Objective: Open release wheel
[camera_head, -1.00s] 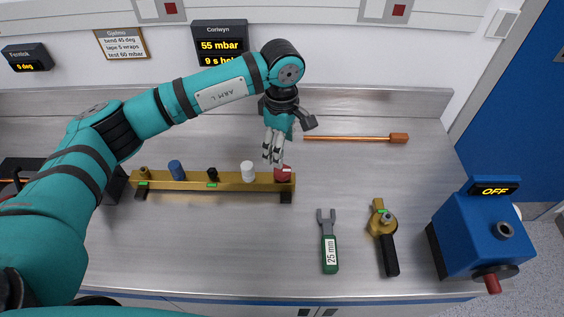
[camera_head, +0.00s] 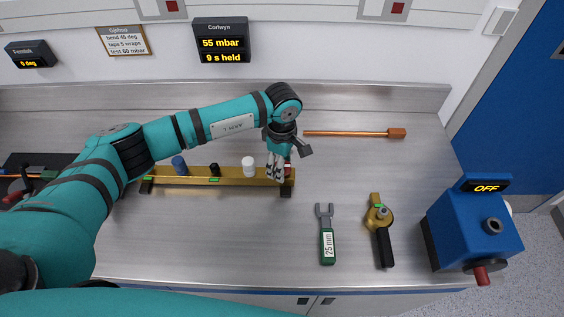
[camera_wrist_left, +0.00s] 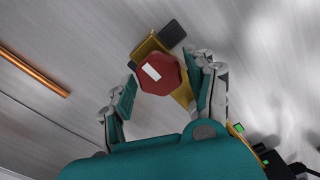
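The red release wheel (camera_wrist_left: 160,76), with a white mark on top, sits at the right end of the brass manifold bar (camera_head: 223,181). In the head view the wheel (camera_head: 289,170) is mostly hidden behind my left gripper (camera_head: 276,168), which points down at it. In the left wrist view the fingers of my left gripper (camera_wrist_left: 167,82) are apart, one on each side of the wheel. A gap shows on the wheel's left side. The right finger is close to it, and I cannot tell whether it touches. My right gripper is in neither current view.
A white knob (camera_head: 248,166), a black knob (camera_head: 214,170) and a blue knob (camera_head: 179,165) stand along the bar. A copper rod (camera_head: 345,133) lies behind. A green wrench (camera_head: 327,240), a brass-and-black tool (camera_head: 381,230) and a blue machine (camera_head: 472,230) are to the right.

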